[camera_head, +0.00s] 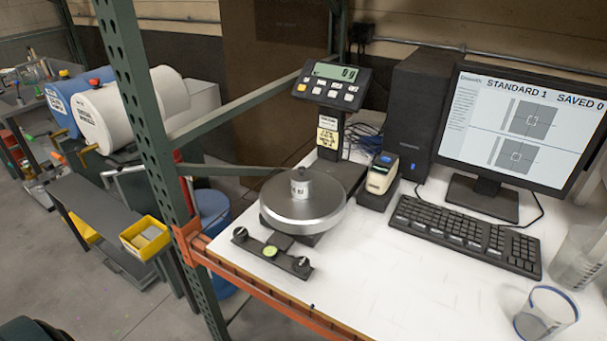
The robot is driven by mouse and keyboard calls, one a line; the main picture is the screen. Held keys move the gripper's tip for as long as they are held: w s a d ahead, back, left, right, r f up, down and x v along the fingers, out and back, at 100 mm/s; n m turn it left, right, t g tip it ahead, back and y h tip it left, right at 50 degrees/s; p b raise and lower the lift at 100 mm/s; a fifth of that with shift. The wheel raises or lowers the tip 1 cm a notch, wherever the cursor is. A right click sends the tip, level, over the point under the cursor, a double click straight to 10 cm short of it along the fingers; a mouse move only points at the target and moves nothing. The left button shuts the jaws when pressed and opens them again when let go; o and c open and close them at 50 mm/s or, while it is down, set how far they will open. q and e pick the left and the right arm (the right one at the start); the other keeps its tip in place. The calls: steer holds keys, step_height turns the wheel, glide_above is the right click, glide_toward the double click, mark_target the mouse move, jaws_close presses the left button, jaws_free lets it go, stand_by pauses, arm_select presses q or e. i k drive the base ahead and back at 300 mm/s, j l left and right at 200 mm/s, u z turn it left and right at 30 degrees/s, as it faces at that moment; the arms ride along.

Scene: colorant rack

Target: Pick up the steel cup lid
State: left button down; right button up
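A small steel cup (301,186) with a pale label stands upright on the round steel pan (326,218) of the scale. Its grey top (300,174) looks closed, as by a lid, but it is too small to tell the lid from the cup for certain. Neither of my grippers is in the head view, and nothing touches the cup.
The scale's display (336,72) reads about zero. A label printer (381,178), keyboard (466,234), monitor (526,126) and clear beakers (545,315) stand to the right. A green rack post (150,130) rises left of the scale. The white table front is mostly clear.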

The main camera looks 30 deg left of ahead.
mark_target(302, 176)
steer(key=k+l, duration=0.1)
steer(key=l, duration=0.35)
steer(key=k+l, duration=0.1)
steer(key=l, duration=0.35)
steer(key=k+l+u, duration=0.1)
steer(key=l, duration=0.3)
